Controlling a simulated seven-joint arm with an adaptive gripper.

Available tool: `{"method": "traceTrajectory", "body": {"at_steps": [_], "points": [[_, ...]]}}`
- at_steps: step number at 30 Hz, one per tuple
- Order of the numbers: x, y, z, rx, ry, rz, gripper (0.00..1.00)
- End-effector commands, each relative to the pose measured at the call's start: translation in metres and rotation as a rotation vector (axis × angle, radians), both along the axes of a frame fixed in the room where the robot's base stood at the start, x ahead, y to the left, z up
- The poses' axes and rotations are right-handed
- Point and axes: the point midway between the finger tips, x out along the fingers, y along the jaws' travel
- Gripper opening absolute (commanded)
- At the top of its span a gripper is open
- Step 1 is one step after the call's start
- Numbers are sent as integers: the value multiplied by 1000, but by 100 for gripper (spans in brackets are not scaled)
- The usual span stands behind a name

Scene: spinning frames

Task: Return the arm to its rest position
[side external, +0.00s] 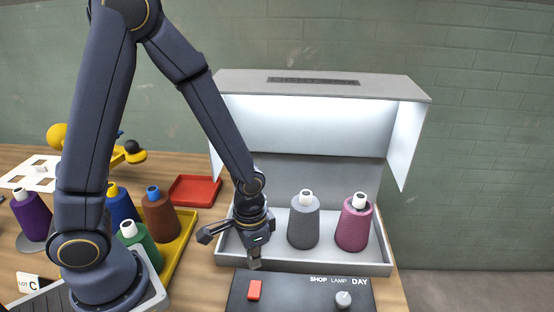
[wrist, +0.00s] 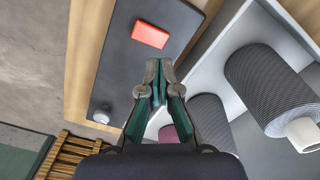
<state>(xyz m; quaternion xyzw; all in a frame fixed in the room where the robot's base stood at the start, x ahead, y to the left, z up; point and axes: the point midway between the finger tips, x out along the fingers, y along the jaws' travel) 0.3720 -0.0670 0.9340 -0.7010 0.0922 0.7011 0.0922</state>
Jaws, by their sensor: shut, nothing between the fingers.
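My gripper (side external: 255,264) hangs low at the front left edge of the light box (side external: 330,83), just above and behind the dark control panel (side external: 300,292). Its fingers are shut and empty. The wrist view shows the closed fingertips (wrist: 158,72) between the panel and the box's tray. My arm is bent, reaching over from the left and down to the box.
Grey (side external: 304,222) and pink (side external: 354,224) yarn cones stand in the box's tray; another grey cone (wrist: 262,85) shows closer in the wrist view. The panel has a red switch (side external: 254,290) and a knob (side external: 343,299). More cones and a red tray (side external: 195,190) are left.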

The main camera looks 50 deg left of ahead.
Motion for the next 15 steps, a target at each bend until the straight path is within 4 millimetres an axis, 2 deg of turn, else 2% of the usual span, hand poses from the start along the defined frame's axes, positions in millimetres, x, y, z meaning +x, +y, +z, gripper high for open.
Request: {"method": "traceTrajectory", "body": {"at_steps": [10, 13, 15], "points": [[4, 2, 5, -3, -16, 9, 0], [18, 5, 27, -18, -91, 30, 0], [32, 10, 55, -34, -182, 56, 0]]}}
